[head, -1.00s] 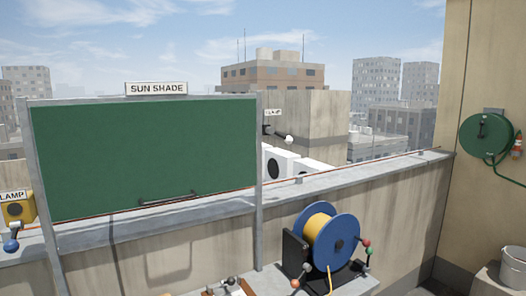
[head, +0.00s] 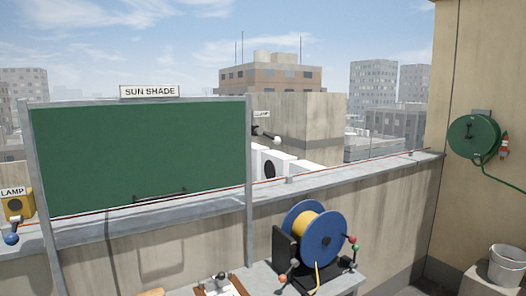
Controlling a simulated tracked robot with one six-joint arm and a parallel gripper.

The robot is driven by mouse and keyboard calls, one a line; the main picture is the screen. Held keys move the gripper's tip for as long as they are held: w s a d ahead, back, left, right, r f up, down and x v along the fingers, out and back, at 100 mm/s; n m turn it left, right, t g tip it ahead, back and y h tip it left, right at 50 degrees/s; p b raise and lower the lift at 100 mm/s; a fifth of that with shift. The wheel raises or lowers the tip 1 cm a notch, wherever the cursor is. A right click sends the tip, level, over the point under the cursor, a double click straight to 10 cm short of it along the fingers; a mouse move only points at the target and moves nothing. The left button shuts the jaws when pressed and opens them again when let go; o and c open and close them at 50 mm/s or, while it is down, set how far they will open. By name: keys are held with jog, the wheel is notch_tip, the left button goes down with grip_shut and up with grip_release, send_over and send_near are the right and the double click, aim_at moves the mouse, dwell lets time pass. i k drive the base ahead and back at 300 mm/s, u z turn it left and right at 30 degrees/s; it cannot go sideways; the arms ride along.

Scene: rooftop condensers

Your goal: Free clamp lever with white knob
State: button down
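A lever with a white knob (head: 276,138) sticks out to the right from a dark mount just past the right post of the green sun shade panel (head: 140,152). A small label (head: 262,114) above it is too small to read surely. The lever's left end is close to the post and partly hard to make out. Another lever, with a blue knob (head: 11,239), hangs down from a yellow box (head: 17,207) at the far left, under a sign reading LAMP (head: 12,191). My gripper is not in view.
A blue reel with yellow cord (head: 322,238) stands on a bench (head: 340,284) with red, green and orange-knobbed levers. A brown board with a clip (head: 220,286) lies left of it. A parapet (head: 380,168) runs behind. A green hose reel (head: 472,137) and bucket (head: 506,265) are at right.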

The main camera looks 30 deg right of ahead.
aim_at(277, 140)
jog(key=z, duration=0.05)
jog(key=i, duration=1)
jog(key=u, duration=0.1)
